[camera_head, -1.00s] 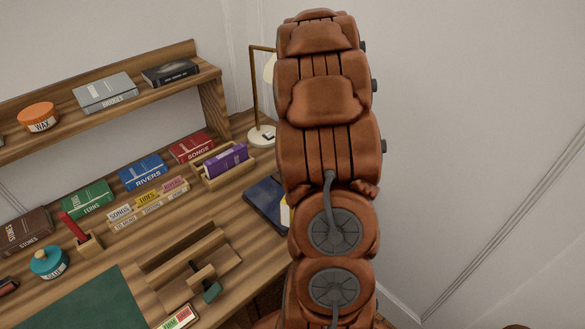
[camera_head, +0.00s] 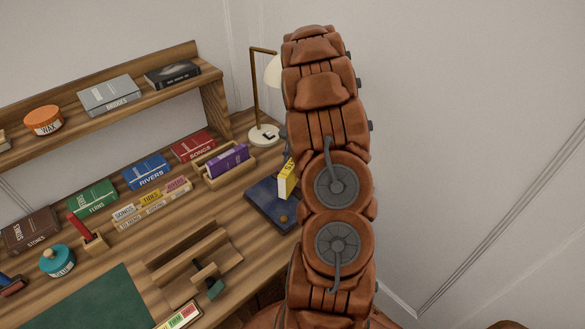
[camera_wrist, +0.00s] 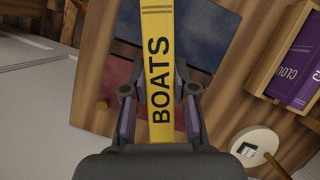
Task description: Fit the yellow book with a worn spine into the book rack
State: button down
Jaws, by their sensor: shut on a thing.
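The yellow book (camera_head: 287,180) shows just left of my arm in the head view, above the dark blue flat object on the desk. In the wrist view the yellow book (camera_wrist: 160,60) carries the word BOATS and stands between the fingers of my gripper (camera_wrist: 160,92), which is shut on it. My arm hides the gripper and part of the book in the head view. The wooden book rack (camera_head: 233,177) stands on the desk left of the book, with a purple book in it. The rack (camera_wrist: 262,72) is at the right of the wrist view, apart from the yellow book.
A lamp (camera_head: 264,134) stands behind the rack. The dark blue flat object (camera_head: 262,208) lies in front of it. A row of books and small volumes (camera_head: 150,204) runs to the left. A wooden stand (camera_head: 180,252) is nearer the front. A raised shelf (camera_head: 130,105) spans the back.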

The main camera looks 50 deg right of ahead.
jog(key=shift+w+d, duration=0.15)
jog(key=shift+w, duration=0.05)
notch_tip(320, 180, down, 3)
jog(key=shift+p, duration=1)
jog(key=shift+f, duration=0.25)
jog(key=shift+f, duration=0.2)
jog(key=c, duration=0.9)
grip_release()
jog(key=shift+r, duration=0.1)
